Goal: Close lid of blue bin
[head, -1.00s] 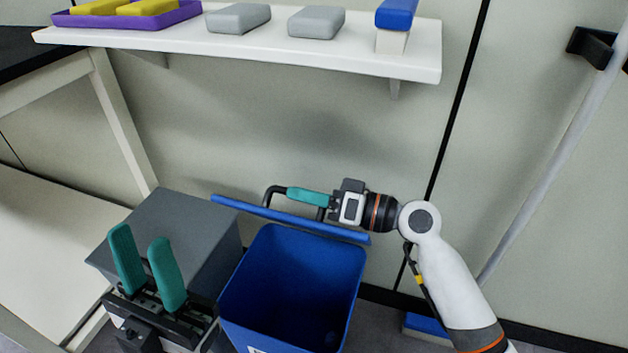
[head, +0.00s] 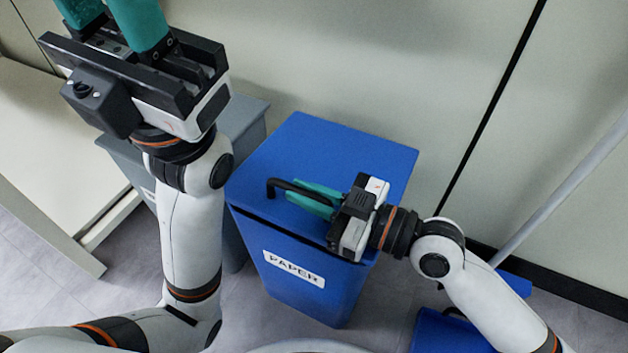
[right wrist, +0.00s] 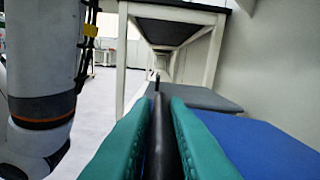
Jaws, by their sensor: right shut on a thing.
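The blue bin (head: 315,285) with a PAPER label stands on the floor in the middle of the head view. Its lid (head: 345,150) lies flat over the top, covering the opening; I see no clear gap along the front edge. My right gripper (head: 302,194) is shut on the black lid handle (head: 285,184) at the lid's front. In the right wrist view, the handle (right wrist: 160,135) runs between the teal fingers, with the blue lid (right wrist: 265,150) at right. My left gripper (head: 108,14) is raised at the upper left, fingers apart and empty, tips partly cut off.
A grey bin (head: 240,115) stands left of the blue bin, partly hidden by my left arm. A wall (head: 430,60) is behind both. Another blue object (head: 440,330) lies at the lower right, by my right arm. A white table (head: 40,140) is at the left.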

